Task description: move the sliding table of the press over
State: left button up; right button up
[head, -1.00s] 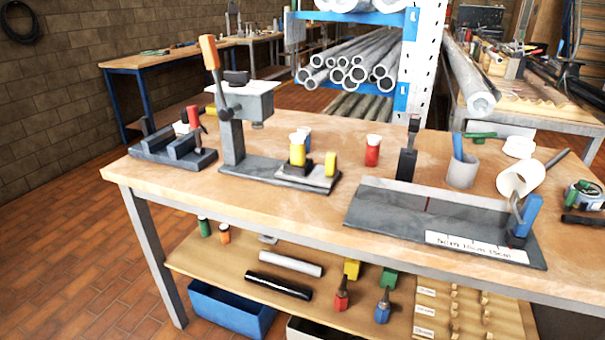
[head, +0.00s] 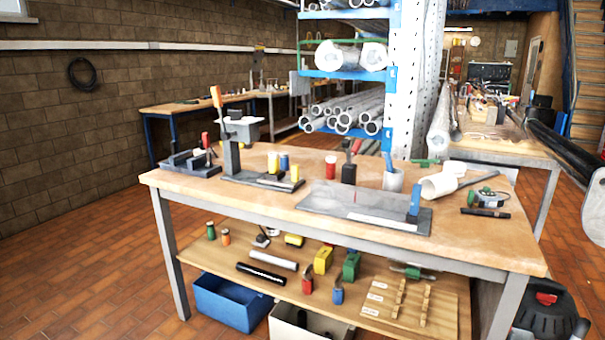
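The press (head: 232,150) stands on the left part of the workbench top. It has a grey column, a pale head block and an orange-tipped lever (head: 216,97) pointing up. Its sliding table (head: 281,181) is a small grey plate on the right part of the press base, with dark and yellow parts on it. Yellow and blue cylinders stand just behind it. Neither of my grippers shows in the head view.
A lower shelf carries tools. The brick floor at the left is free.

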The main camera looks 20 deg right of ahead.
aim_at(281, 179)
jog(key=u, duration=0.5)
jog(key=i, duration=1.6)
jog(key=z, duration=0.85)
